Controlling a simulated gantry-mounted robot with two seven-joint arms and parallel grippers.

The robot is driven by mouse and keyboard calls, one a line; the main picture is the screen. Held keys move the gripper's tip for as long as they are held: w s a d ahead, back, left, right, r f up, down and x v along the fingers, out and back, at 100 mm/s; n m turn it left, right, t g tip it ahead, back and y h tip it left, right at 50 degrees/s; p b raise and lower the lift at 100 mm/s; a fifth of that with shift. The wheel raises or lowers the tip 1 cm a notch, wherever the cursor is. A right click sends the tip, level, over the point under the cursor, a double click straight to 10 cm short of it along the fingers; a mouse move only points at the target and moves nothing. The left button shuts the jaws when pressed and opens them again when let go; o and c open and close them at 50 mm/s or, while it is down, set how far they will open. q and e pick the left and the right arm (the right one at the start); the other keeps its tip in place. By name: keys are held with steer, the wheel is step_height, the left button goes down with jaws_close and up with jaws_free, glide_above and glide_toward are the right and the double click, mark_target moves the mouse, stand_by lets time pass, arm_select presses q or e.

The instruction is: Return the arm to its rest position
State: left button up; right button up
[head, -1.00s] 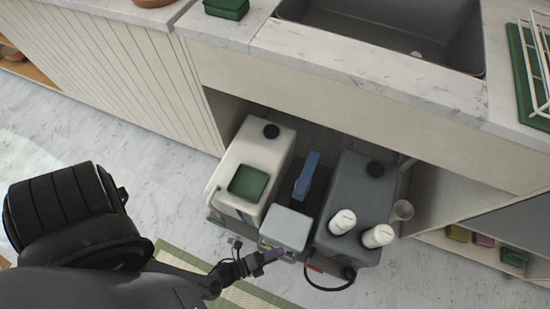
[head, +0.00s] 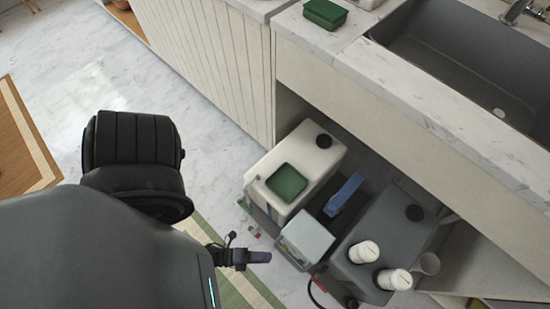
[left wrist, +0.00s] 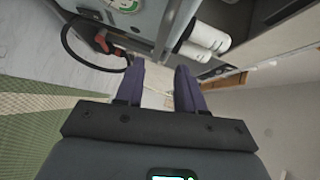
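My left arm comes in from the lower left of the head view. My right gripper is not in view.
Under the counter stand a white tank (head: 318,160) with a green item (head: 287,182) on top and a dark grey tank (head: 390,225) with two white bottles. A black hose (left wrist: 85,62) loops close to the left gripper. Open floor (head: 75,75) lies to the left.

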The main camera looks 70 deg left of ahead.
arm_select(q)
steer(key=shift+v, duration=0.8)
